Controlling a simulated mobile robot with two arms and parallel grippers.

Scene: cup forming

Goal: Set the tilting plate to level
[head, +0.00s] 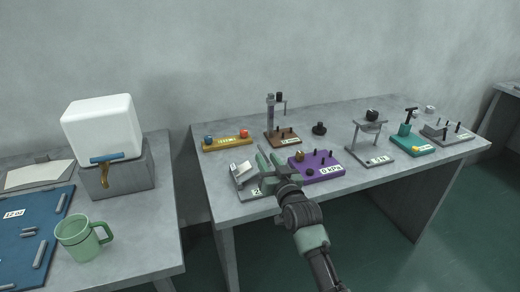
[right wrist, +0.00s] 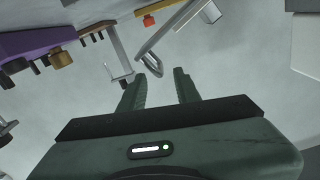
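The tilting plate (head: 241,167) is a small light grey plate, sloped on a grey base at the front left of the right-hand table. The start of a number shows on the base's label, and my right gripper hides the rest. My right gripper (head: 269,158) is just right of the plate. Its two fingers (right wrist: 160,76) are apart with nothing held between them. I cannot tell whether they touch the bar. My left gripper is not in view.
A purple board (head: 322,174) with pegs and a "0 kPa" label stands close right of my right gripper. A yellow strip (head: 227,144) with blue and red knobs lies behind the plate, and a brown stand (head: 283,138) behind right. The left table holds a green mug (head: 78,240).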

